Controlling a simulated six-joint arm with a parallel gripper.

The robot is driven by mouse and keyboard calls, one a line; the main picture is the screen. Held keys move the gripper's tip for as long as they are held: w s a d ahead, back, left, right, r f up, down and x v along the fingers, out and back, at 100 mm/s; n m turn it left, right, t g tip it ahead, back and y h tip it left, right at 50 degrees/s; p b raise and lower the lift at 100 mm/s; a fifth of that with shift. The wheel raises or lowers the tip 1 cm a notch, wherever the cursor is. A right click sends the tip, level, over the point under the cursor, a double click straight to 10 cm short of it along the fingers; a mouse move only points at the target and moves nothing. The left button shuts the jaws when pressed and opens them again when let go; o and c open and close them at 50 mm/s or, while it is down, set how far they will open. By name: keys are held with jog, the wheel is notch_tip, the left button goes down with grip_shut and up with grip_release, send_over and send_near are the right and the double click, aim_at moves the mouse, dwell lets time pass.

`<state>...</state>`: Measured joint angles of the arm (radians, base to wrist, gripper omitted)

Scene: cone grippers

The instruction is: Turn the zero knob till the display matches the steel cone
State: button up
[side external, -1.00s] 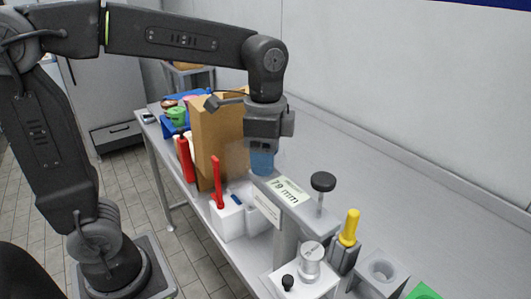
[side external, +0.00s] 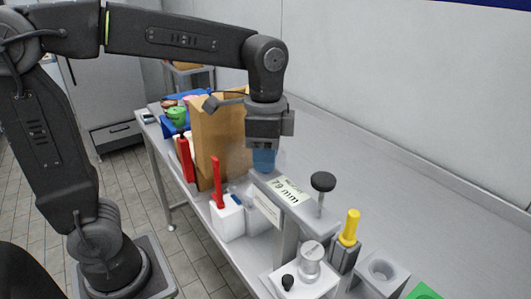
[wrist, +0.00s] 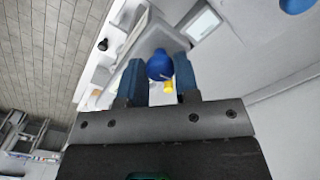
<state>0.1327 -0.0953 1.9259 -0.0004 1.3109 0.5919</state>
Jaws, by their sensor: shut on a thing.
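The gauge (side external: 292,205) is a grey post with an arm on top. Its pale display (side external: 286,191) reads 79 mm. The steel cone (side external: 312,262) stands upright on a white block below; marking on it is too small to read. My gripper (side external: 263,160) points down at the far end of the gauge arm. In the wrist view my gripper (wrist: 160,82) has its two blue fingers on either side of the round blue zero knob (wrist: 159,64) and is shut on it. The fingers hide the knob in the side view.
A black-topped screw (side external: 323,182) rises beside the gauge. A yellow-handled tool (side external: 350,227) stands in a dark holder, near a grey block with a round hole (side external: 380,270). Red-handled items (side external: 217,180) and a brown board (side external: 212,140) stand left. The bench behind is clear.

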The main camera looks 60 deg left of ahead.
jog(key=n, duration=0.5)
jog(key=shift+r+n, duration=0.1)
jog(key=shift+n, duration=0.3)
jog(key=n, duration=0.5)
jog(key=shift+n, duration=0.3)
jog(key=o, duration=0.9)
notch_tip(320, 180, up, 14)
jog(key=shift+f, duration=0.1)
dwell(0.5)
